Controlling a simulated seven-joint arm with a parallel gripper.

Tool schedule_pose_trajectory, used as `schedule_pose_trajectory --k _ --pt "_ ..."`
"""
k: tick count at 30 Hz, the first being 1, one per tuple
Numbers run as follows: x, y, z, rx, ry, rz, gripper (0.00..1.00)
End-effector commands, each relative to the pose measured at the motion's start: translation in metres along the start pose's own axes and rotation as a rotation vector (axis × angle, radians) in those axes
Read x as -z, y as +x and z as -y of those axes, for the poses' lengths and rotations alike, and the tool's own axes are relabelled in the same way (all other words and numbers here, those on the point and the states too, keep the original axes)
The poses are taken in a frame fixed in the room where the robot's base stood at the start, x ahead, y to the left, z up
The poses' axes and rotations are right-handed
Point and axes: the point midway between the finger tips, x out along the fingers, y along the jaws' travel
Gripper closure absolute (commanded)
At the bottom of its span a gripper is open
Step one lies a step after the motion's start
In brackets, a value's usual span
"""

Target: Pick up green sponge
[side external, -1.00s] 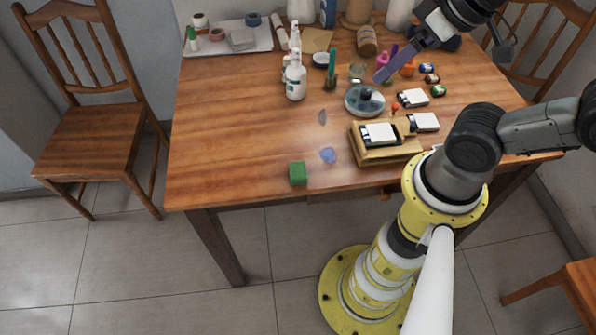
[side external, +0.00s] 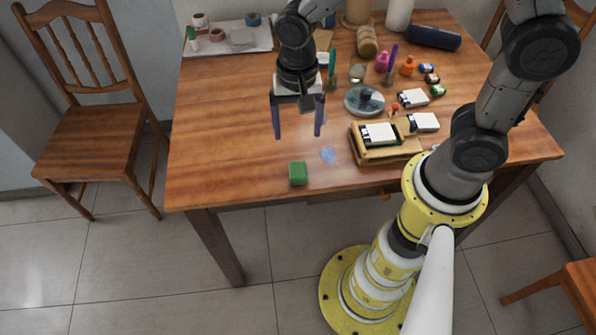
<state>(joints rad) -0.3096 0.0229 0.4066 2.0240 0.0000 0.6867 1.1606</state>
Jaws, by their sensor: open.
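The green sponge (side external: 298,174) is a small green block on the wooden table near its front edge, left of the middle. My gripper (side external: 298,134) points down with its two fingers spread apart. It is open and empty, above the table and over the area just behind the sponge in the picture. Nothing covers the sponge, and the fingers do not touch it.
A wooden box (side external: 384,154) with a white-labelled item in it stands right of the sponge. A blue patch (side external: 328,155) lies between them. A plate (side external: 364,100), small bottles and other clutter fill the back right. A white tray (side external: 228,42) stands back left. The table's left side (side external: 215,130) is clear.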

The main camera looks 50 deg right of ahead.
Motion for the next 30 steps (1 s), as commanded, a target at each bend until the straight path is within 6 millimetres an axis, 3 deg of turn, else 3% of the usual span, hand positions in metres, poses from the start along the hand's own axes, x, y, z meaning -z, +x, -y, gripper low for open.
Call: schedule_pose_trajectory --k 12,22,30 --pt "-0.003 0.067 -0.001 -0.008 -0.008 0.003 0.15" --pt "-0.002 0.094 -0.001 -0.005 -0.008 0.002 0.15" --pt "-0.002 0.13 -0.002 -0.004 -0.008 0.002 0.15"
